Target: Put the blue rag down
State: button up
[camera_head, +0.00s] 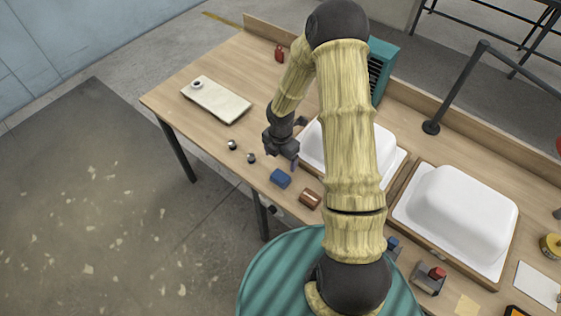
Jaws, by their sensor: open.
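The blue rag (280,178) is a small, folded, block-like blue piece. It lies on the wooden table (160,98) near its front edge, between two small dark round items and a brown cylinder. My gripper (282,160) is dark, points down and is just behind and above the rag in the picture. Its jaws are open with nothing seen between them. The height gap between fingertips and table is hard to tell. My arm hides the middle of the table.
A white tub shell (335,148) sits right of my gripper, and another (455,215) lies farther right. The brown cylinder (310,198) is right of the rag. The round items (251,158) are to its left. A pale board (215,100) lies at left, with bare table around it.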

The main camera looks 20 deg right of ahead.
dwell(0.5)
jog(key=s+r+m+t, duration=0.1)
jog(key=s+r+m, duration=0.6)
jog(key=r+m, duration=0.4)
jog(key=s+r+m+t, duration=0.1)
jog(key=s+r+m, duration=0.6)
jog(key=r+m, duration=0.4)
jog(key=m, duration=0.3)
jog(key=shift+s+t, duration=0.25)
jog(key=shift+t, duration=0.05)
